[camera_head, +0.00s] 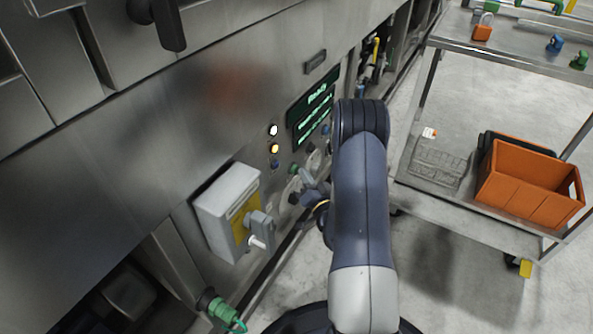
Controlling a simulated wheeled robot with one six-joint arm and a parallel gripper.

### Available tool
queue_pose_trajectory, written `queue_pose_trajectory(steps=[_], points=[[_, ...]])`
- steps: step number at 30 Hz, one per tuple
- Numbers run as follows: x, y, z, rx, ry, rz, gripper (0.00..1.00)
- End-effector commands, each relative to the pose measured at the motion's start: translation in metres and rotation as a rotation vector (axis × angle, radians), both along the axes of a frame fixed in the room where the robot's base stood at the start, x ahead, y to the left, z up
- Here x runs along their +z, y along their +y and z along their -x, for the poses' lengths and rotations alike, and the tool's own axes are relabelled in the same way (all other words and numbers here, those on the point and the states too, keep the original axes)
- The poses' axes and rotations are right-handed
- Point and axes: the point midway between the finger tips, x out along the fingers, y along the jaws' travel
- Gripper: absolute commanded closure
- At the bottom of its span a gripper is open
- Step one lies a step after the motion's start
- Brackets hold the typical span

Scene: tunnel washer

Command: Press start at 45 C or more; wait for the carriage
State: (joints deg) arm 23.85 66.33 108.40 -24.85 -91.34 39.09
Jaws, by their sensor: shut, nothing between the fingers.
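The washer's control panel has a dark display (312,112) with green text. Its top line seems to read "Ready"; the smaller lines, including any temperature, are too small to read. Left of it is a column of a white lamp (273,130), a lit amber lamp (274,149) and a dark blue one (275,164). A green button (293,169) sits below the display. My gripper (296,198) is shut and empty, close to the panel below the green button; whether it touches the panel cannot be told. My arm hides part of the panel. No carriage can be made out.
A grey switch box (232,210) with a yellow plate and handle sticks out left of my gripper. A green-handled valve (215,305) is below it. A metal trolley (500,52) with padlocks on top and an orange crate (528,185) below stands at right. Floor between is clear.

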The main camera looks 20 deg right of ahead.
Motion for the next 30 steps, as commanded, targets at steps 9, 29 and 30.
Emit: queue_pose_trajectory(steps=[9,29,30], points=[[-0.0001,0.0012,-0.0017,0.000,0.000,0.000,1.00],[0.0000,0.0064,-0.0080,0.002,-0.001,0.000,1.00],[0.0001,0.0063,-0.0081,0.001,-0.001,0.000,1.00]])
